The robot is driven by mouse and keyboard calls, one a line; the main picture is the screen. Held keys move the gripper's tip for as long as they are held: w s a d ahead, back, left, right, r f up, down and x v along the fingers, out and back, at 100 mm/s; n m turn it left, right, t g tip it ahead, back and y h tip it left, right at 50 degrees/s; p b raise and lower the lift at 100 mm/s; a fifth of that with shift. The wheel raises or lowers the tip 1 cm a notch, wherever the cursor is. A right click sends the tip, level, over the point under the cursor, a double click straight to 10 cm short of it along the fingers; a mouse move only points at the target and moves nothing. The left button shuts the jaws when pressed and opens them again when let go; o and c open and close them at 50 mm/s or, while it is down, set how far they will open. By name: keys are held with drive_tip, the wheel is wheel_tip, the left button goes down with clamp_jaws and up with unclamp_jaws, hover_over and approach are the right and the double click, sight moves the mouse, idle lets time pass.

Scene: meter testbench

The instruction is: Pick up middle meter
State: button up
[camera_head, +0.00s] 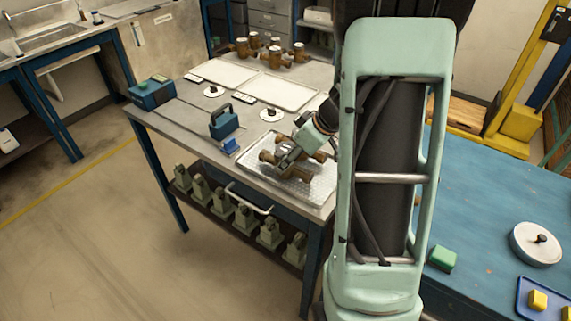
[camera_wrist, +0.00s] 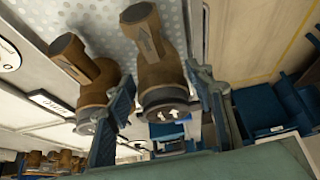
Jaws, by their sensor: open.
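Brown meters (camera_head: 301,175) lie on a perforated metal tray (camera_head: 318,187) at the near right of the grey table; my arm hides part of them. My gripper (camera_head: 288,160) is low over the tray among the meters. In the wrist view, my gripper (camera_wrist: 160,88) is open, with one finger on each side of a brown meter (camera_wrist: 160,60) with a dark round end face. A second brown meter (camera_wrist: 88,68) lies to the left, outside the left finger.
Several other brown meters (camera_head: 274,54) stand at the back of the table. White trays (camera_head: 288,92), a blue box with a handle (camera_head: 224,122) and another blue device (camera_head: 152,93) share the tabletop. A shelf below holds several greenish units (camera_head: 221,205). A blue table (camera_head: 490,220) is at right.

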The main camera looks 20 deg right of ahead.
drive_tip(key=shift+x, duration=1.85)
clamp_jaws()
